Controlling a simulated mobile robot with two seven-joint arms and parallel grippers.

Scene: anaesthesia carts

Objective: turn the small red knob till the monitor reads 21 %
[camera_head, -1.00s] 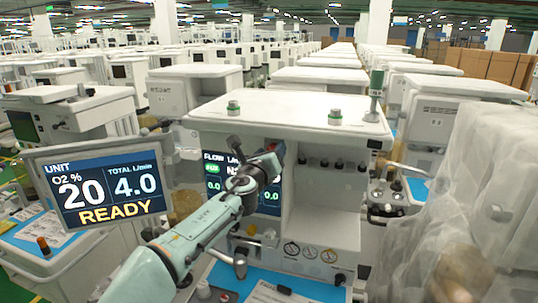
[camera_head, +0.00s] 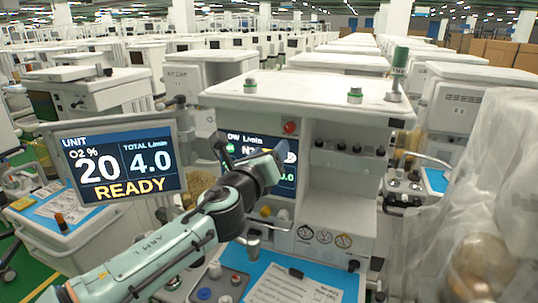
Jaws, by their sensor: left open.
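The monitor (camera_head: 117,166) at left reads O2 20 %, total 4.0 L/min and READY. A red knob (camera_head: 290,127) sits on the cart front, at the top right of the flow screen (camera_head: 288,181). My left arm comes in from the lower left. Its dark gripper (camera_head: 252,148) is open in front of the flow screen, below and left of the red knob, and appears apart from it. The gripper hides part of the screen. A smaller red knob (camera_head: 236,279) shows on the lower panel. My right gripper is not in view.
The white cart (camera_head: 262,90) carries green-topped fittings (camera_head: 355,95). Gauges (camera_head: 324,237) are on its front. A clipboard sheet (camera_head: 292,287) lies on the blue mat below. A translucent cover (camera_head: 480,170) drapes the right side. Other carts fill the background.

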